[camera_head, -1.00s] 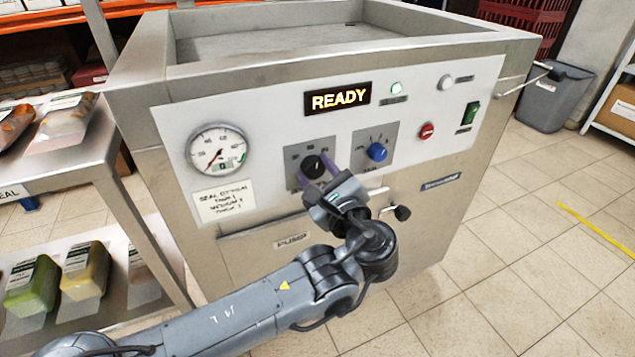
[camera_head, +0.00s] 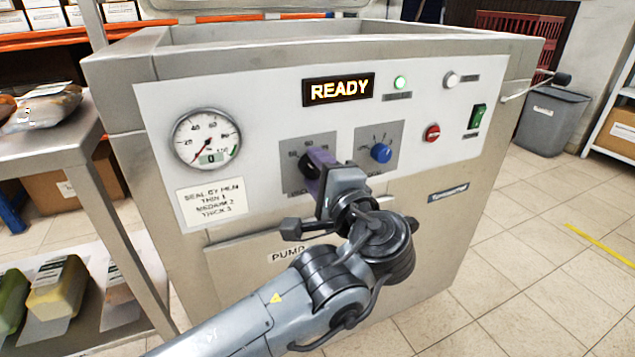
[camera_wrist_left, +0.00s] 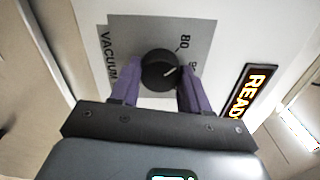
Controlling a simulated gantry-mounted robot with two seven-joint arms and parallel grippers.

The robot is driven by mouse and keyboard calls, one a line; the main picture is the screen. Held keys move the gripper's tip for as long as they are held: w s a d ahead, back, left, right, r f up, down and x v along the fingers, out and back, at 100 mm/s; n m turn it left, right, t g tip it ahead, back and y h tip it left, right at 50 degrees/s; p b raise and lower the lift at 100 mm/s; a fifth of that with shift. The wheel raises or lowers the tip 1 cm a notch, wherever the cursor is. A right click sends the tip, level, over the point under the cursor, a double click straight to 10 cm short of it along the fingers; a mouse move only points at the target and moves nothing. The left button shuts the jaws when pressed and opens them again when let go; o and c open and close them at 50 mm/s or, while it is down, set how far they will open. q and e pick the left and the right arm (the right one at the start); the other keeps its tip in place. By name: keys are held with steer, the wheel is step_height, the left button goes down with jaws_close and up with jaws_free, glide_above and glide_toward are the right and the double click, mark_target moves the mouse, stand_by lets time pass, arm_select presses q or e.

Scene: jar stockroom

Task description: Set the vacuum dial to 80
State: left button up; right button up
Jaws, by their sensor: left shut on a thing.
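The vacuum dial (camera_wrist_left: 158,68) is a round black knob on a grey plate marked VACUUM (camera_wrist_left: 120,34). Its white pointer line faces right and slightly up in the left wrist view, toward a label starting with 9, partly hidden by a finger. The 80 mark (camera_wrist_left: 184,42) lies above that label. My left gripper (camera_wrist_left: 155,80) has its two purple fingers shut on the dial, one on each side. In the head view, the left gripper (camera_head: 320,168) covers much of the dial (camera_head: 311,159). My right gripper is in neither view.
A blue knob (camera_head: 381,153) sits close to the right of the dial. The machine also has a red button (camera_head: 432,133), a green switch (camera_head: 477,117), a gauge (camera_head: 206,139) showing 0 and a lit READY display (camera_head: 338,90). A shelf with packs (camera_head: 45,160) stands at left.

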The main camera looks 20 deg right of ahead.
arm_select(q)
steer(key=shift+f+n+b, duration=0.1)
steer(key=shift+n+b, duration=0.4)
steer(key=shift+n, duration=0.2)
steer(key=o, duration=1.1)
steer(key=shift+c, duration=0.2)
